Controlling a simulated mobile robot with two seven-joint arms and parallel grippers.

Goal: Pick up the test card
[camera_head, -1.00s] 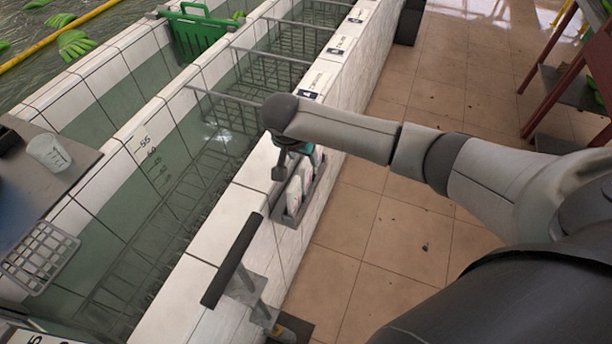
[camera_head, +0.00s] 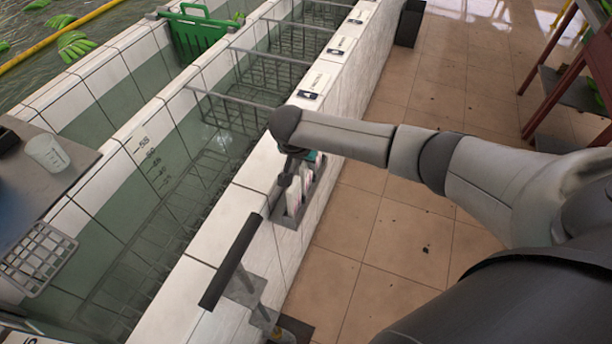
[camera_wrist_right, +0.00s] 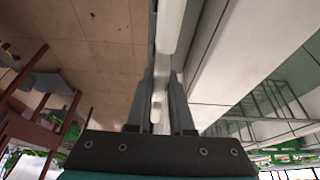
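White cards (camera_head: 294,200) with faint pinkish marks stand in a grey holder (camera_head: 291,221) on the outer side of the tiled tank wall. Which one is the test card I cannot tell. My right gripper (camera_head: 286,180) points down at the cards, partly hidden by its own wrist. In the right wrist view, the two fingers (camera_wrist_right: 162,78) stand apart with white card edges (camera_wrist_right: 158,100) between and beyond them. A gap shows beside the white edge, so the fingers look open; contact is not clear. My left gripper is not in view.
A black-handled tool (camera_head: 231,262) stands close to the holder along the tank wall. Tanks with wire racks (camera_head: 268,75) lie to the left. A clear beaker (camera_head: 47,152) and a wire basket (camera_head: 40,260) are at far left. The tiled floor (camera_head: 400,250) is open at right.

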